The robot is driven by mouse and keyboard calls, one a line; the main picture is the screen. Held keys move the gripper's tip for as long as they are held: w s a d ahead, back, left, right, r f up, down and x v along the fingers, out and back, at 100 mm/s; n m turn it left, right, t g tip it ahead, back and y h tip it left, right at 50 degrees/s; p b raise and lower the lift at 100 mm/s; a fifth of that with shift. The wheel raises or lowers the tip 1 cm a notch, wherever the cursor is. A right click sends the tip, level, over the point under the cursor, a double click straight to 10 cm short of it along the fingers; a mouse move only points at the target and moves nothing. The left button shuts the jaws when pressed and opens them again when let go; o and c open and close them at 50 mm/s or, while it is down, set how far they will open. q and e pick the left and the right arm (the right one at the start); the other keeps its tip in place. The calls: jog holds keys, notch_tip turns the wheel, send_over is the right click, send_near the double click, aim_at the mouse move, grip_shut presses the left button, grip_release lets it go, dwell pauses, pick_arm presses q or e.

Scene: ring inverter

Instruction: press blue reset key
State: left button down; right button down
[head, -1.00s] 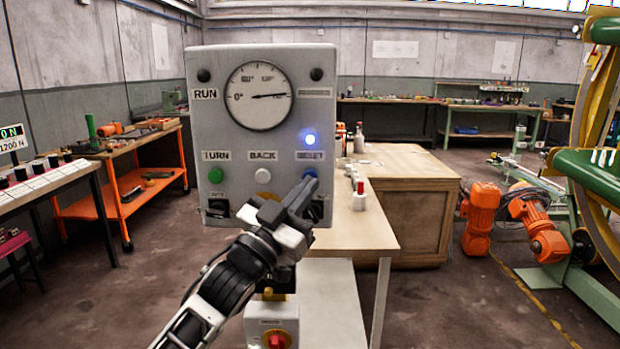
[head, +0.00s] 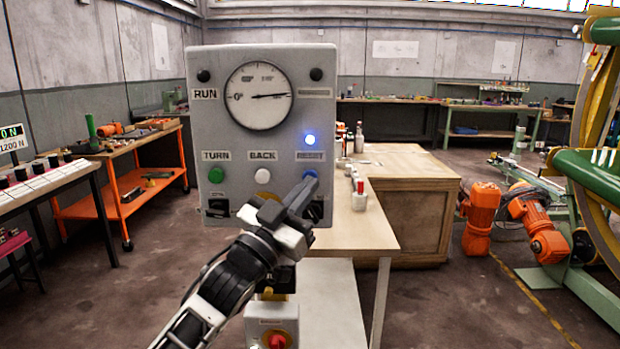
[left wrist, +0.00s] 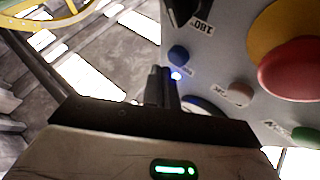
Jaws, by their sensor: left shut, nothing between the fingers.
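The blue reset key (head: 311,174) is on the right of the grey control box (head: 205,130), under the RESET label. The key also shows in the left wrist view (left wrist: 178,54). My left gripper (head: 308,186) is shut and empty, with its fingertips just below the key in the head view and partly over its lower edge. In the left wrist view the fingertips (left wrist: 163,72) point close to the key. I cannot tell whether they touch it. A blue lamp (head: 309,139) above the key is lit. My right gripper is out of view.
The box also carries a white BACK key (head: 263,176), a green TURN key (head: 216,175) and a dial gauge (head: 258,96). A red mushroom button (left wrist: 296,68) on yellow shows large in the left wrist view. A wooden bench (head: 365,225) stands behind the box.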

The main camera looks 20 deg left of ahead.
pick_arm(q)
jog(key=shift+w+a, duration=0.15)
jog(key=shift+w, duration=0.25)
jog(key=shift+w+a, duration=0.15)
jog(key=shift+w, duration=0.3)
dwell(0.6)
jog(key=shift+s, duration=0.1)
dwell(0.4)
jog(key=shift+s+d+p, duration=0.3)
jog(key=shift+s+p, duration=0.15)
jog(key=shift+s, duration=0.3)
jog(key=s, duration=0.2)
jog(key=s+d+p, duration=0.1)
jog(key=s, duration=0.1)
jog(key=shift+s+d, duration=0.15)
jog(key=shift+s, duration=0.25)
